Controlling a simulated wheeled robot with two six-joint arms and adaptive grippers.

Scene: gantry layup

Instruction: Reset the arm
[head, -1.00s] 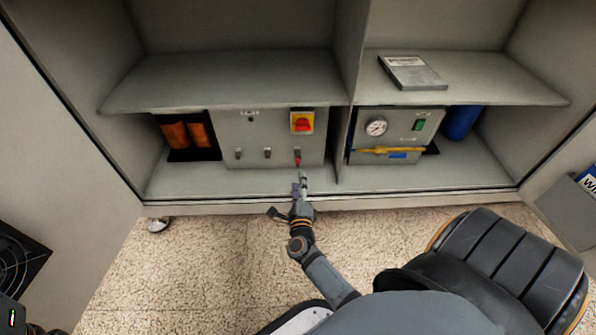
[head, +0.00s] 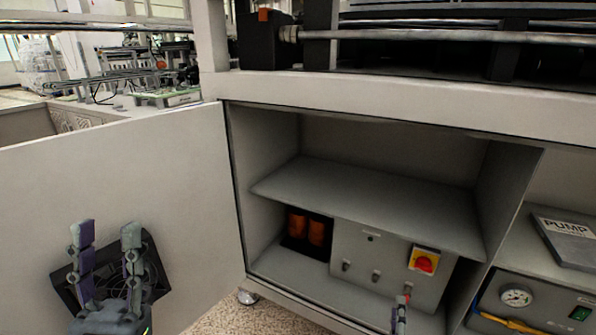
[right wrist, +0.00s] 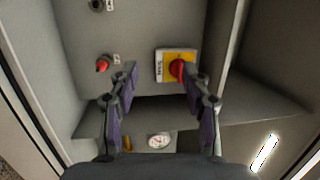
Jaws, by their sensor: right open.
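My left gripper (head: 107,232) stands upright at the lower left of the head view. Its two fingers are apart with nothing between them, in front of the open door. My right gripper (head: 401,304) shows only partly at the bottom edge, by the control box (head: 347,257) on the lower shelf. In the right wrist view its fingers (right wrist: 160,74) are apart and empty. The red rotary switch on its yellow plate (head: 424,261) also shows there (right wrist: 176,69) by one fingertip; contact is unclear. A red-tipped toggle (right wrist: 102,66) is left of the fingers.
The open cabinet door (head: 170,180) with a black vent (head: 157,268) is behind my left gripper. Orange parts (head: 307,229) stand left of the control box. A pump manual (head: 566,236) lies on the right shelf above a gauge (head: 516,298). The middle shelf (head: 370,205) is bare.

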